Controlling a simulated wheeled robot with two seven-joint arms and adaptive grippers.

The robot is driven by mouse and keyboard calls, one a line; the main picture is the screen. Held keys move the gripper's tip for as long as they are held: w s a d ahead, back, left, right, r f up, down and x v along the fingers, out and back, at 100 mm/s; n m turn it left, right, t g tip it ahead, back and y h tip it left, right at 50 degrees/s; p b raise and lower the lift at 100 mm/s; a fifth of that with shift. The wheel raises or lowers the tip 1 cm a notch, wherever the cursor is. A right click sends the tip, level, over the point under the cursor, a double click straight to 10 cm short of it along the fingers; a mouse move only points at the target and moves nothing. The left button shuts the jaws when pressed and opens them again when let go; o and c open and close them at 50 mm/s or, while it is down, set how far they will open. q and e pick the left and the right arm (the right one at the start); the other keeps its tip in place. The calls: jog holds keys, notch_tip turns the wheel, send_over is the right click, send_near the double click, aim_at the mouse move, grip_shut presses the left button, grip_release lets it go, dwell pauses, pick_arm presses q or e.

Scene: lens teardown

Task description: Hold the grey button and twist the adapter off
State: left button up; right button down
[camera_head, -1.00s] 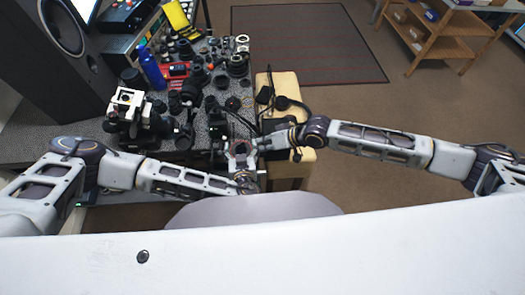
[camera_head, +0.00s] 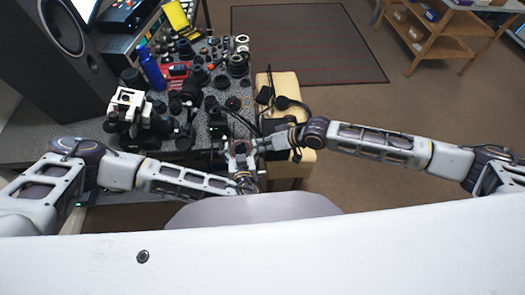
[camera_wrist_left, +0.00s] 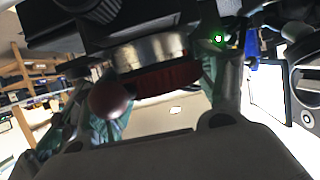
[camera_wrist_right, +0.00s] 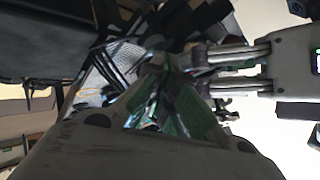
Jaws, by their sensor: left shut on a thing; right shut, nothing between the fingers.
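In the left wrist view a silver metal ring with a dark red-brown face (camera_wrist_left: 152,62), which looks like the adapter, sits under a black body (camera_wrist_left: 135,18). My left gripper (camera_wrist_left: 165,80) has its fingers on both sides of this ring and is shut on it. In the head view the left gripper (camera_head: 240,152) is at the table's front right edge. My right gripper (camera_head: 264,143) is just to its right, pointing left. In the right wrist view its green-padded fingers (camera_wrist_right: 165,85) are together and empty, close to black parts. I cannot make out the grey button.
A dark red ball knob (camera_wrist_left: 110,101) is close to the left gripper's finger. The grey speckled table (camera_head: 75,137) is crowded with black lenses, a blue bottle (camera_head: 152,70) and a white-and-black device (camera_head: 130,104). A cream stool (camera_head: 287,85) with black items stands right of it.

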pick_arm(q)
jog(key=shift+n+y, duration=0.5)
jog(key=shift+n, duration=0.1)
pick_arm(e)
jog(key=shift+s+f, duration=0.1)
pick_arm(q)
jog(key=shift+n+y, duration=0.6)
jog(key=shift+y, duration=0.2)
